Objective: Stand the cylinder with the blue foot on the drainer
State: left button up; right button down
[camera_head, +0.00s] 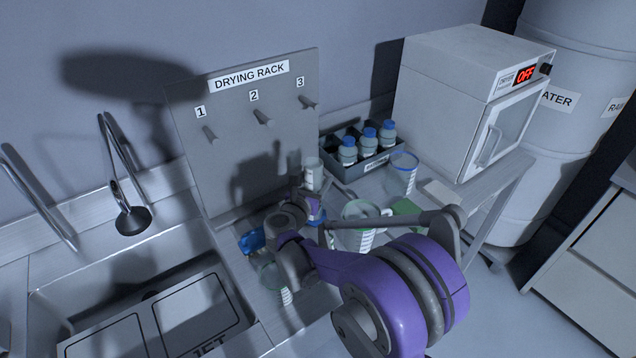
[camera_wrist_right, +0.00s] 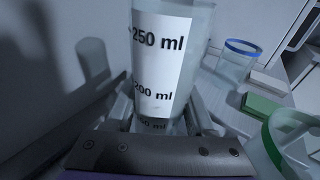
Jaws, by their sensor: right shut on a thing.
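My right gripper (camera_wrist_right: 160,115) is shut on a clear graduated cylinder (camera_wrist_right: 172,60) with a white scale reading 250 ml and 200 ml. The cylinder looks roughly upright in the right wrist view, and its foot is hidden there. In the head view its upper part (camera_head: 312,174) rises above my gripper, in front of the drying rack board. A bit of blue shows just below my purple gripper parts, possibly its foot. The steel drainer surface (camera_head: 232,240) lies between the sink and the glassware, partly covered by my right arm. My left gripper is not in view.
The sink (camera_head: 60,290) is at left; the drying rack board (camera_head: 235,130) stands behind. A blue item (camera_head: 251,242) and a green-rimmed glass (camera_head: 274,276) lie near my arm. Right are beakers (camera_wrist_right: 240,62), a green block (camera_wrist_right: 268,110), a bottle tray (camera_head: 372,164) and an oven (camera_head: 450,110).

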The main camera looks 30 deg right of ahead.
jog(key=shift+f, duration=0.1)
jog(key=shift+f, duration=0.15)
jog(key=shift+c, duration=1.2)
grip_release()
jog(key=v, duration=1.2)
